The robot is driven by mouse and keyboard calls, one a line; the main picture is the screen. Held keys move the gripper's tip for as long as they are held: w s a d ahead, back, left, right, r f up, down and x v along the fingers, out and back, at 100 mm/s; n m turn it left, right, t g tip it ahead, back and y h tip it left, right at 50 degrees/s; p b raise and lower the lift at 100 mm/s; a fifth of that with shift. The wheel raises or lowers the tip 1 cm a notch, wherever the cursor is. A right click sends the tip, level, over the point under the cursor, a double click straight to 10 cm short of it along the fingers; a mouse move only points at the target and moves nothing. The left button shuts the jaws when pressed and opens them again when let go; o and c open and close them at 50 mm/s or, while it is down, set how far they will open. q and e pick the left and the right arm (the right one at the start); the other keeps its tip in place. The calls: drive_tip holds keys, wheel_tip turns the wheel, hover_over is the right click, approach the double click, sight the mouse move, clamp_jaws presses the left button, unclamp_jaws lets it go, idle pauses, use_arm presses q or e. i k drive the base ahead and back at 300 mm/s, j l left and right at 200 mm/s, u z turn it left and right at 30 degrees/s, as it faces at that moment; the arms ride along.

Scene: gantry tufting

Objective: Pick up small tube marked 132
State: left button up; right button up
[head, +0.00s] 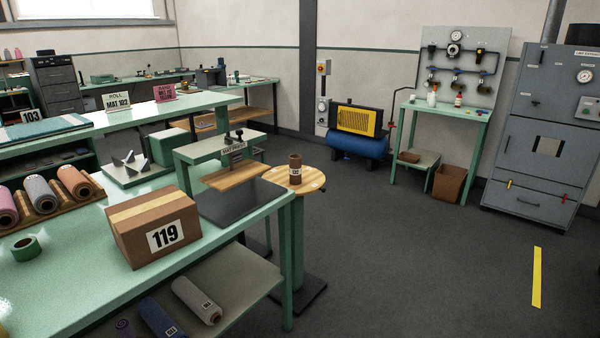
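A small brown tube (295,170) with a white label stands upright on a round wooden-topped stand (311,178), just beyond the right end of the green workbench. The number on its label is too small to read for certain. Neither of my grippers is in the head view, and nothing touches the tube.
A cardboard box marked 119 (155,226) and a green tape roll (26,248) are on the near workbench (90,290). A press (233,165) stands left of the tube. Rolls lie on the lower shelf (240,285).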

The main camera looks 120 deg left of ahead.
sight(294, 159)
drive_tip(key=u, duration=3.95)
drive_tip(key=i+l+u, duration=0.15)
drive_tip(key=i+l, duration=0.5)
drive_tip(key=i+l+u, duration=0.2)
drive_tip(key=i+l, duration=0.5)
drive_tip(key=i, duration=0.15)
drive_tip(key=i+l+u, duration=0.15)
drive_tip(key=i+l, duration=0.5)
drive_tip(key=l, duration=0.2)
